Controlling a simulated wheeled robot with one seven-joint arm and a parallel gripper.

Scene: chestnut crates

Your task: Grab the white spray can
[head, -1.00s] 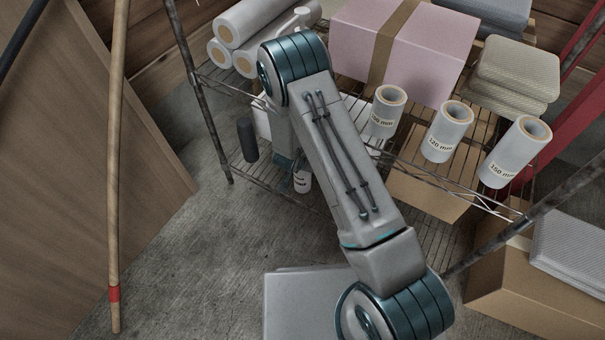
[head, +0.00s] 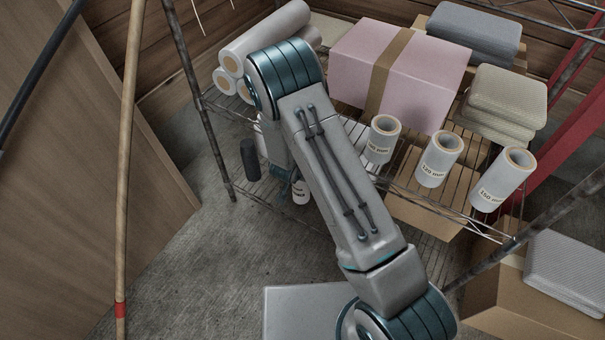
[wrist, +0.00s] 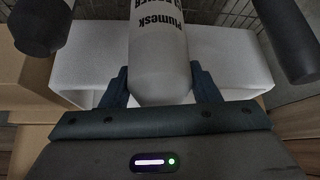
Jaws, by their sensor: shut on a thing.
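The white spray can (wrist: 160,55), with dark lettering, is between the two dark fingers of my gripper (wrist: 160,84) in the wrist view. The fingers touch it on both sides, and its far end runs out of the top of the picture. In the head view my arm hides most of my gripper at the wire rack. A small white labelled can (head: 301,192) shows beside the arm there; I cannot tell whether it is the held one.
A dark cylinder (head: 249,160) stands left of my gripper on the lower shelf. A white box (wrist: 220,60) lies behind the can in the wrist view. Above are a pink box (head: 400,65), labelled rolls (head: 439,158) and white rolls (head: 262,38). A pole (head: 128,150) stands left.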

